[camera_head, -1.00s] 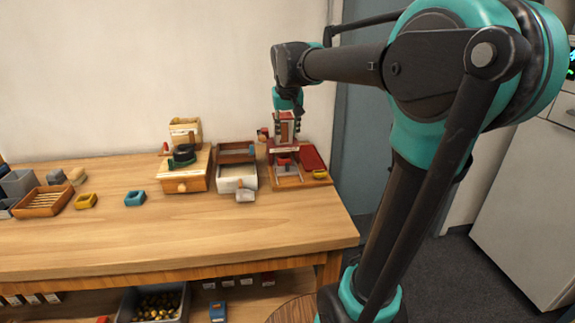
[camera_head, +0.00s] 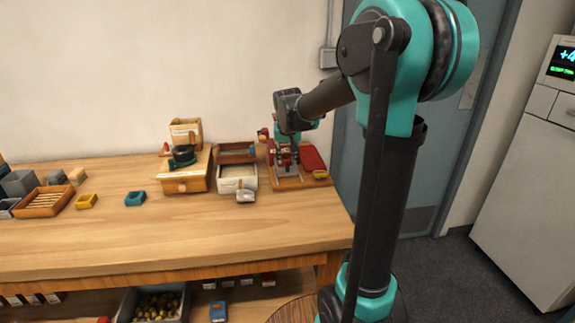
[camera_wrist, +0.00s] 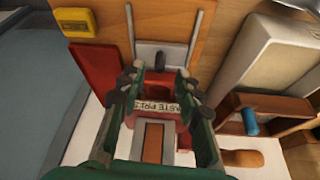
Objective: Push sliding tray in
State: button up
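The red press (camera_wrist: 158,105), with a partly hidden label, stands on a wooden base at the right end of the table, also visible in the head view (camera_head: 313,160). A grey tray-like piece (camera_wrist: 161,55) with a dark knob lies between two rails in the wrist view; I cannot tell for sure that it is the sliding tray. My gripper (camera_wrist: 158,82) is open, its two fingers apart over the front of the press. The grey piece lies just beyond the fingertips. In the head view my gripper (camera_head: 287,158) covers much of the press. Contact cannot be told.
A pale tray (camera_head: 226,185) in a wooden frame, with a grey scoop (camera_head: 246,196), stands left of the press. A wooden box with a dark green top (camera_head: 184,157) is further left. A yellow block (camera_wrist: 74,21) sits beside the press. The table's front is clear.

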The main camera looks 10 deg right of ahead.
aim_at(288, 164)
jog(key=shift+x, duration=2.15)
grip_shut()
